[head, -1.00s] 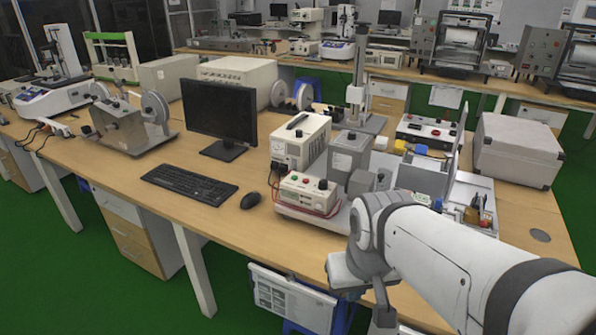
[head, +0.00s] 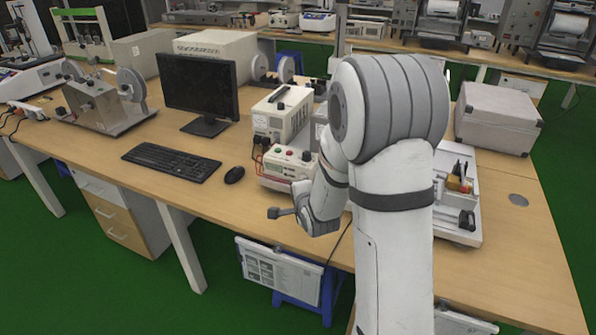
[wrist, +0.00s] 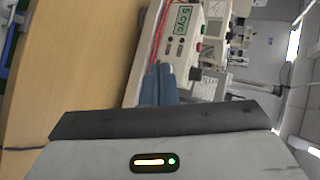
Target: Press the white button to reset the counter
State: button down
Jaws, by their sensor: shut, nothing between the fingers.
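The counter box (head: 285,168), a cream unit with a green and a red button on top, stands near the front edge of the bench, left of my arm. In the wrist view the box (wrist: 168,52) is turned sideways, with a small display (wrist: 183,20) that seems to read "5 cyc". A red button and a dark knob (wrist: 195,73) stick out from its side. I cannot make out a white button. My gripper (head: 275,213) is shut and empty, in front of the box. Its bluish fingers (wrist: 158,72) overlap the box's lower end in the wrist view; contact cannot be told.
A mouse (head: 234,174), keyboard (head: 171,162) and monitor (head: 200,88) stand left of the box. A taller cream unit (head: 281,115) is behind it. My arm hides much of the equipment to the right. The bench front (head: 225,213) is clear.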

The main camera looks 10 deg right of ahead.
notch_tip(320, 180, down, 6)
jog(key=w+a+m+t+y, duration=0.1)
jog(key=w+m+t+y, duration=0.1)
jog(key=m+t, duration=0.2)
jog(key=m, duration=0.3)
jog(key=shift+w+a+r+m, duration=0.2)
jog(key=shift+w+a+m, duration=0.05)
jog(key=shift+a+m, duration=0.05)
jog(key=shift+w, duration=0.1)
jog(key=w+d, duration=0.5)
jog(key=w, duration=0.2)
jog(key=shift+p, duration=0.3)
jog(key=shift+d, duration=0.1)
dwell(1.3)
jog(key=shift+w+d+b, duration=0.2)
jog(key=shift+w+b, duration=0.1)
jog(key=shift+b, duration=0.05)
